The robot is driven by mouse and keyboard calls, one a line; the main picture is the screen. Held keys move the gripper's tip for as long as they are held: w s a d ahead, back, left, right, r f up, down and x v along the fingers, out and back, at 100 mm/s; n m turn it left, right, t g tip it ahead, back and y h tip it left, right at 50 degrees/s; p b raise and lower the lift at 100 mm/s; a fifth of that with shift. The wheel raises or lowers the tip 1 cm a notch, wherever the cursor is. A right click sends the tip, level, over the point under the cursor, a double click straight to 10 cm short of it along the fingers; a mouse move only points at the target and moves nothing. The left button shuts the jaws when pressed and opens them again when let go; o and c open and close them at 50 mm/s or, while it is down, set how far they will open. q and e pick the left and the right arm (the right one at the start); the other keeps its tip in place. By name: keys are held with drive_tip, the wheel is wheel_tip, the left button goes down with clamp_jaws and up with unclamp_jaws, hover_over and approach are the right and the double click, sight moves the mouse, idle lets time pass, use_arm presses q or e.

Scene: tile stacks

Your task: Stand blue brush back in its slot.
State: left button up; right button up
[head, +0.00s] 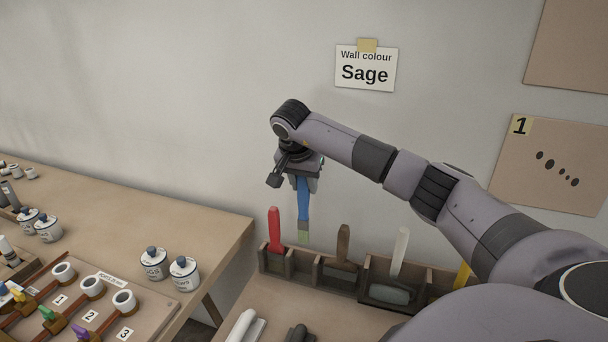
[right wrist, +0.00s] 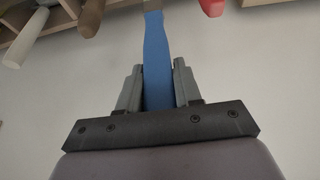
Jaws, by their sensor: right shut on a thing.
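The blue brush (head: 303,204) hangs upright from my right gripper (head: 302,180), its pale bristle end pointing down. My right gripper is shut on its blue handle, which also shows between the fingers in the right wrist view (right wrist: 157,62). The brush is above the wooden slotted rack (head: 304,266), between the red-handled tool (head: 274,228) and the brown-handled tool (head: 343,243). Its tip appears a little above the rack's rim; the exact gap and depth cannot be told. My left gripper is not in view.
A white-handled tool (head: 401,246) and a yellow one (head: 462,275) also stand in the rack. On the left table are white cans (head: 185,273) and a board with numbered cups (head: 92,287). The wall behind carries a "Sage" sign (head: 365,69).

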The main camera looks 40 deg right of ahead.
sight(302, 222)
drive_tip(key=shift+f+b, duration=3.05)
drive_tip(key=shift+f, duration=3.1)
drive_tip(key=shift+f+b, duration=0.35)
drive_tip(key=shift+f, duration=0.45)
drive_tip(key=o, duration=1.1)
drive_tip(key=shift+o, duration=0.2)
drive_tip(key=shift+r, duration=0.15)
drive_tip(key=v, duration=0.7)
drive_tip(key=shift+s+a, duration=0.1)
